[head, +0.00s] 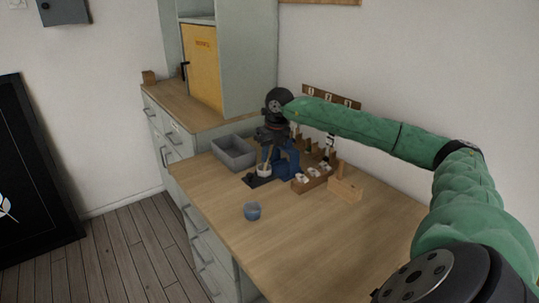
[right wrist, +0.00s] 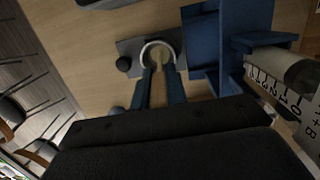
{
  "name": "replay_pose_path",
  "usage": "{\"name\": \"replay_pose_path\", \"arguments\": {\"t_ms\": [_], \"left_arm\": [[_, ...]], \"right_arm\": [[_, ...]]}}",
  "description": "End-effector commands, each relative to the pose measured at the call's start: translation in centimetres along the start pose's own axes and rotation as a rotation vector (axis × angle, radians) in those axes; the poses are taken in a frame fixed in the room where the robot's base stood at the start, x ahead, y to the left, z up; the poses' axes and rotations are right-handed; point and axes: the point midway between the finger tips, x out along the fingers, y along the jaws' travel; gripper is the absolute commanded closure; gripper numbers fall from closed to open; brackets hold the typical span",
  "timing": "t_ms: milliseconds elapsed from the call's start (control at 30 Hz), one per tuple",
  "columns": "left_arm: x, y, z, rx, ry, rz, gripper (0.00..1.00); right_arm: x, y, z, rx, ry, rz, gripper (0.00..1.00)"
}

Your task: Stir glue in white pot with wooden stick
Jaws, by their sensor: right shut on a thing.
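The white pot (head: 264,171) stands on a small dark plate (head: 251,181) on the wooden table; its pale rim also shows in the right wrist view (right wrist: 157,44). My right gripper (head: 267,143) is above the pot, shut on the wooden stick (head: 268,157). The stick points down into the pot, and its lower end is hidden inside. In the right wrist view, the stick (right wrist: 159,88) sits between my two fingers, in line with the pot's opening. The glue cannot be made out clearly. My left gripper is not in view.
A blue stand (head: 288,163) is close to the right of the pot. A grey bin (head: 233,153) stands at the left, a small blue-grey cup (head: 252,212) in front. A wooden tray (head: 313,183) and a wooden box (head: 346,190) stand at the right.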

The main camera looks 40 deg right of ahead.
Motion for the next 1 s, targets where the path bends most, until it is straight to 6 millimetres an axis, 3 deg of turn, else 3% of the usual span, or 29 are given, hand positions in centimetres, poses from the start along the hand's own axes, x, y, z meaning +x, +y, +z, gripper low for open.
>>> {"name": "replay_pose_path", "arguments": {"t_ms": [467, 1000], "left_arm": [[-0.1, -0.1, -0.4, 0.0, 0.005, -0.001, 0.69], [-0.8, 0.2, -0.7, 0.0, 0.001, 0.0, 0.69]], "right_arm": [[-0.1, 0.1, 0.0, 0.001, 0.0, 0.0, 1.0], [-2.6, 0.1, 0.0, 0.001, -0.001, 0.0, 1.0]]}}
